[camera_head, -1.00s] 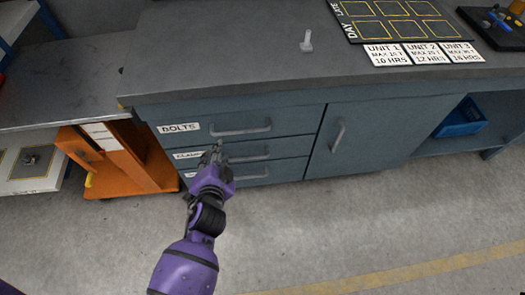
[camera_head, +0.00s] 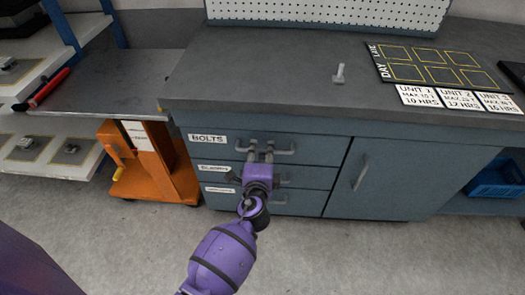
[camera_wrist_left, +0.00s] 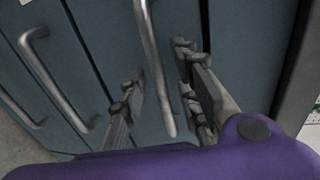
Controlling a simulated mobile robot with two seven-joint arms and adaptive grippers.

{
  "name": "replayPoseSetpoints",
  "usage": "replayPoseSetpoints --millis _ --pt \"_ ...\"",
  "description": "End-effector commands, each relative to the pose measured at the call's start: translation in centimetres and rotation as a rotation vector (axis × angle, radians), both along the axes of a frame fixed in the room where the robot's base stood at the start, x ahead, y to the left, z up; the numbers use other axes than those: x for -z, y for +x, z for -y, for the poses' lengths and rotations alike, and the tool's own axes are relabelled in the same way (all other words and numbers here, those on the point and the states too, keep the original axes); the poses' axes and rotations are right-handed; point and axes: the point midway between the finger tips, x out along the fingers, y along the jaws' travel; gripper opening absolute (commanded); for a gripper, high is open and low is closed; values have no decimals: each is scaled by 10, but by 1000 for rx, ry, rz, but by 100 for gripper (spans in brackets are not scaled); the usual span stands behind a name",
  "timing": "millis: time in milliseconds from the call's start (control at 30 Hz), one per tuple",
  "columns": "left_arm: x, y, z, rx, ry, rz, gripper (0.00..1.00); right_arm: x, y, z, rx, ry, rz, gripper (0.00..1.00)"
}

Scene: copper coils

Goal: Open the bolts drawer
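The bolts drawer (camera_head: 215,150) is the top drawer of the blue-grey cabinet and is closed, with a white BOLTS label (camera_head: 207,139) at its left. Its grey bar handle (camera_head: 284,151) is partly covered by my left gripper (camera_head: 260,152), which reaches up to it from below. In the left wrist view, the handle (camera_wrist_left: 152,65) runs between the two separated fingers of the left gripper (camera_wrist_left: 158,78). I see gaps at both sides, so the gripper is open around the handle and not clamped. My right gripper is out of view.
Two more drawers lie below, the middle one labelled (camera_head: 214,168). A cupboard door handle (camera_head: 361,173) is to the right. An orange cart (camera_head: 150,165) stands left of the cabinet. A light bolt-like part (camera_head: 339,74) stands on the worktop (camera_head: 260,75). The floor in front is clear.

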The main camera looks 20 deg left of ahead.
Motion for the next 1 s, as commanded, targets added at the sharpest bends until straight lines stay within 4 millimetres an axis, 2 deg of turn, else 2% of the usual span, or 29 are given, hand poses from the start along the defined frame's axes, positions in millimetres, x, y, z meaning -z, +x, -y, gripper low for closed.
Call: replayPoseSetpoints --millis 133,400,633,1000 --pt "3 10 -3 0 1 -1 30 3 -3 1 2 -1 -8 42" --pt "3 12 -4 0 0 -1 30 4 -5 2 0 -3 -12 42" --pt "3 12 -4 0 0 -1 1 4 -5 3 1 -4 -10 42" --pt "3 11 -3 0 -1 -1 0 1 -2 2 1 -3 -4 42"
